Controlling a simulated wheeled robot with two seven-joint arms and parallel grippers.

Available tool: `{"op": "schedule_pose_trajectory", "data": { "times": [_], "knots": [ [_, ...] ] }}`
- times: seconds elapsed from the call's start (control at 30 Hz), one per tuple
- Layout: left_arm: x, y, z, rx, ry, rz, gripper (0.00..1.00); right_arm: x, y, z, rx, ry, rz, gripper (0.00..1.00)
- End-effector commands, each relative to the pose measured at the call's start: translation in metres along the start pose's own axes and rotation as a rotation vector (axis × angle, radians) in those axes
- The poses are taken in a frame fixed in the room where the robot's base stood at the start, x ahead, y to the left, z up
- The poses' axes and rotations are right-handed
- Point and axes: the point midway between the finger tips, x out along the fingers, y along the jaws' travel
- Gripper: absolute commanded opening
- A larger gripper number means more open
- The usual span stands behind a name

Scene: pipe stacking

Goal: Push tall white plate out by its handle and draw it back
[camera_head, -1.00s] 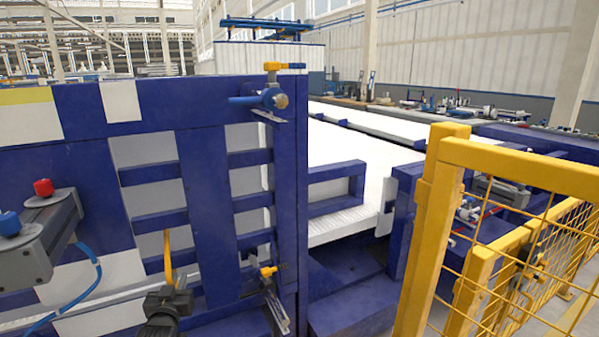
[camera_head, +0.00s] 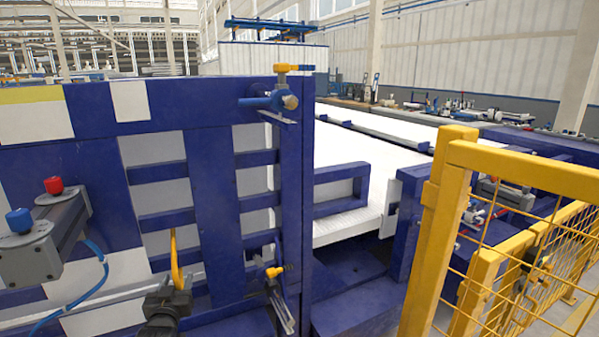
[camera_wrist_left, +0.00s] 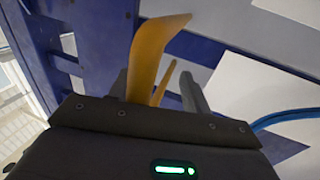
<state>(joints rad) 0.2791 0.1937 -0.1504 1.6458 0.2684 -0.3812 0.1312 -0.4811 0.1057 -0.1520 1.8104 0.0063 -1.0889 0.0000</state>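The tall white plate seems to be the white surface (camera_head: 155,150) behind the blue bars of the frame in the head view. A curved yellow handle (camera_head: 174,258) stands in front of its lower part; where it is fixed is hidden. My left gripper (camera_head: 170,292) is at the handle's lower end in the head view. In the left wrist view the handle (camera_wrist_left: 150,60) rises between the two grey fingers of my left gripper (camera_wrist_left: 155,92), which stand apart. A gap shows between the handle and the right finger. My right gripper is out of view.
A grey box with a red button (camera_head: 53,185) and a blue button (camera_head: 19,220) stands at left, with a blue cable (camera_head: 100,262). Yellow-handled valves (camera_head: 275,271) sit on the frame's right edge. A yellow mesh fence (camera_head: 440,225) stands at right.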

Motion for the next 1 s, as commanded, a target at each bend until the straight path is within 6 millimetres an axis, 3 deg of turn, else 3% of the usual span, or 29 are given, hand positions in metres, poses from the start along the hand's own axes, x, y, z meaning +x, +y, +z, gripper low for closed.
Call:
{"op": "schedule_pose_trajectory", "data": {
  "times": [0.5, 1.0],
  "knots": [
    [-0.002, 0.003, -0.004, -0.002, 0.006, 0.006, 0.47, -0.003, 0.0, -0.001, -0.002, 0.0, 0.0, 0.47],
    [-0.051, 0.017, -0.006, -0.003, 0.004, 0.005, 0.47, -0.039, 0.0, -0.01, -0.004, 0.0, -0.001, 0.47]
  ]
}}
